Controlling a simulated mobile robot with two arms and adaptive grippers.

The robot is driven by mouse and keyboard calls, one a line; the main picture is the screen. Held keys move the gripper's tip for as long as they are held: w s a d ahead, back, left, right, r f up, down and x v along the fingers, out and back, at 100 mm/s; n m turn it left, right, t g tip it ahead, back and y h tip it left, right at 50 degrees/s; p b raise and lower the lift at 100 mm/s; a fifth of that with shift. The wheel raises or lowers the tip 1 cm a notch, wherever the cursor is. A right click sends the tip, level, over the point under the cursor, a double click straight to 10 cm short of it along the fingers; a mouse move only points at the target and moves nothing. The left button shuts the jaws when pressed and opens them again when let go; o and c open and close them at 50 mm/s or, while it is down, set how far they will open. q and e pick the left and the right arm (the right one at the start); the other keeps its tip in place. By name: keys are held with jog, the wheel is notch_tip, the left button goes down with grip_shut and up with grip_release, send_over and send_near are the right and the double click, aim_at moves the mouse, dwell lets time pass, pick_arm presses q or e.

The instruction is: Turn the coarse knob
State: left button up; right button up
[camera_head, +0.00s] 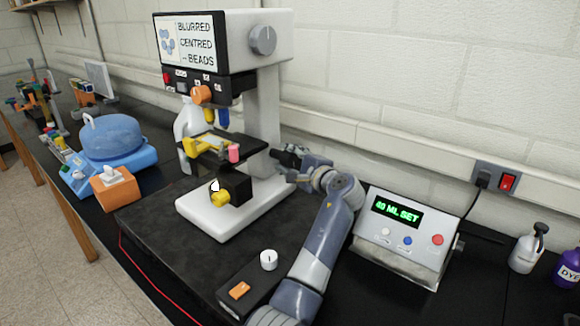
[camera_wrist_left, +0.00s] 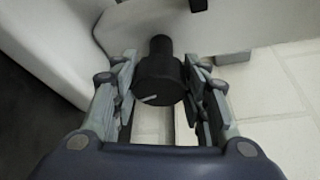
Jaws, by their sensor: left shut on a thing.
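The microscope (camera_head: 268,110) is white and stands on a black mat. A black round knob (camera_wrist_left: 158,82), which I take as the coarse knob, sticks out from its side on a short shaft and has a light mark line on its face. My left gripper (camera_head: 291,166) is at the right side of the microscope in the head view, where it mostly hides the knob. In the left wrist view, the fingers of this gripper (camera_wrist_left: 162,88) are closed around the knob, one on each side. My right gripper is not in view.
The microscope screen (camera_head: 190,40) reads "BLURRED CENTRED -- BEADS". A grey box (camera_head: 405,240) showing "40 ML SET" stands right of my arm. A blue domed device (camera_head: 110,138) and an orange tissue box (camera_head: 112,190) stand at left. Bottles (camera_head: 527,252) are at far right.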

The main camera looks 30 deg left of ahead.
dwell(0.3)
pick_arm(q)
jog(key=o, duration=1.1)
jog(key=shift+c, duration=0.2)
jog(key=v, duration=1.2)
jog(key=shift+f, duration=0.1)
